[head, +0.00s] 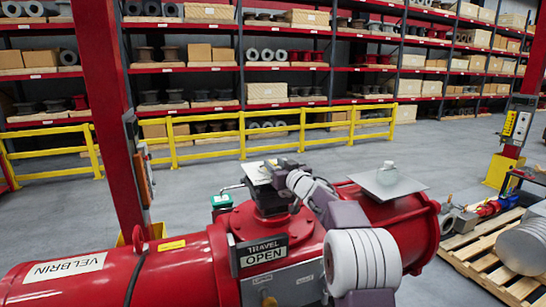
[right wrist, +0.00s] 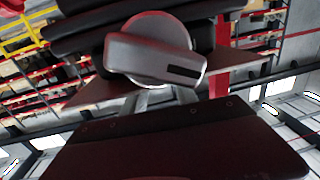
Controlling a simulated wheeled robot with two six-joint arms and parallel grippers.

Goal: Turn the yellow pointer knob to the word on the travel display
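The red valve actuator (head: 190,262) fills the lower part of the head view. Its travel display (head: 263,251) reads OPEN. My right gripper (head: 268,171) is over the dark plate on top of the actuator's middle. In the right wrist view, a grey round part with a raised bar and a black mark (right wrist: 158,52) is close to the camera and looks grey, not yellow. Whether the gripper holds anything is unclear. My left gripper is out of view.
A grey square plate (head: 391,184) stands above the actuator's right side. A red post (head: 112,120) rises at the left. A yellow railing (head: 205,140) and loaded racks are behind. A wooden pallet (head: 490,262) with parts lies at the right. Open floor separates actuator and railing.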

